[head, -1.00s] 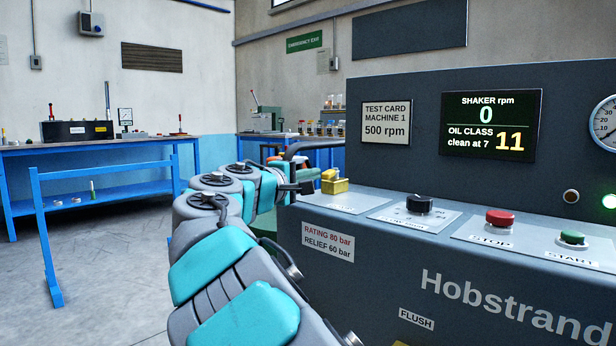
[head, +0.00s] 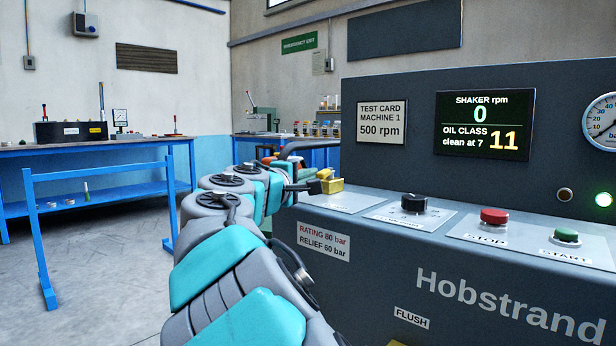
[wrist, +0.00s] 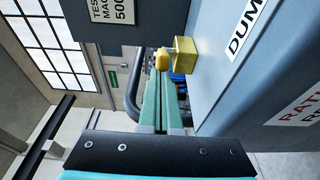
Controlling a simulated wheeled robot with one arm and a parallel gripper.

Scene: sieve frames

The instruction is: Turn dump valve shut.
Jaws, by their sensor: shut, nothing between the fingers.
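The dump valve is a yellow block with a smaller rounded yellow part (head: 331,185), at the left end of the machine's sloping panel. It also shows in the wrist view (wrist: 186,52), beside the label whose visible letters read "DUM" (wrist: 245,28). My gripper (head: 314,187) is just left of the yellow valve in the head view. In the wrist view my shut, empty green fingers (wrist: 165,80) point at the valve, with their tips close to its lower side. I cannot tell whether they touch it. The arm hides part of the panel's left edge.
A black knob (head: 413,203), a red STOP button (head: 494,216) and a green START button (head: 566,236) sit right of the valve. A dark curved handrail (wrist: 131,95) runs near the fingers.

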